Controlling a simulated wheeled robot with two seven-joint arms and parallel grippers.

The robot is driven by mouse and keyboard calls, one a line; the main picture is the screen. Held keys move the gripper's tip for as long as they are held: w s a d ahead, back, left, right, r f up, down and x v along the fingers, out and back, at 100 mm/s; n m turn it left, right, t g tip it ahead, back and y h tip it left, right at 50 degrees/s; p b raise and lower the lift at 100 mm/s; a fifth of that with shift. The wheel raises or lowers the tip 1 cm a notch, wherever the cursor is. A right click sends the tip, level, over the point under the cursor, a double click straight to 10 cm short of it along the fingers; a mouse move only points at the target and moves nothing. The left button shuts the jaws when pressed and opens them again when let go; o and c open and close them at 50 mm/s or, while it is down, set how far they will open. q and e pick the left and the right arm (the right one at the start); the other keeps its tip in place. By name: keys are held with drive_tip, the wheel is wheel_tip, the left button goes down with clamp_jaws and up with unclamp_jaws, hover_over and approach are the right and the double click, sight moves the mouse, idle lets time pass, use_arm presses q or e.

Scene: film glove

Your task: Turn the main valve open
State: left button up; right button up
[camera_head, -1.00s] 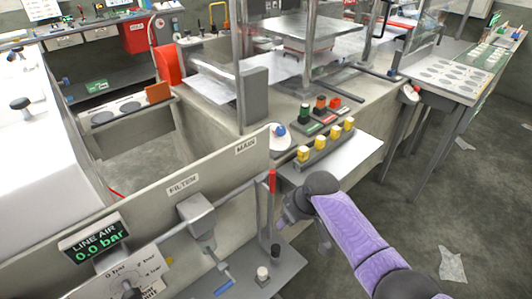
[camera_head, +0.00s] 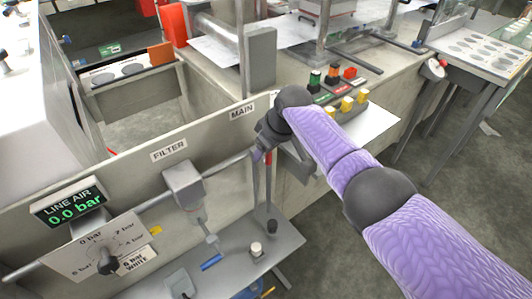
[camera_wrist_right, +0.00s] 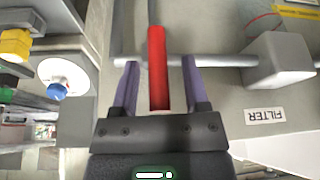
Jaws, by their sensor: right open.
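The main valve's red lever handle (camera_wrist_right: 157,50) stands between the two purple fingers of my right gripper (camera_wrist_right: 160,66) in the wrist view. The fingers are open, with a gap visible on each side of the handle. In the head view my right gripper (camera_head: 259,156) points down at the grey pipe below the MAIN label (camera_head: 242,111). It hides most of the valve, and only a sliver of the red handle shows. The LINE AIR display (camera_head: 70,207) reads 0.0 bar. My left gripper is not in view.
A grey filter unit (camera_head: 184,181) sits on the pipe left of the valve, under the FILTER label (camera_head: 169,150). A pressure dial (camera_head: 108,258) is at the lower left. Yellow buttons (camera_head: 347,104) stand on the bench beyond my right arm.

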clamp_jaws()
idle(1.4)
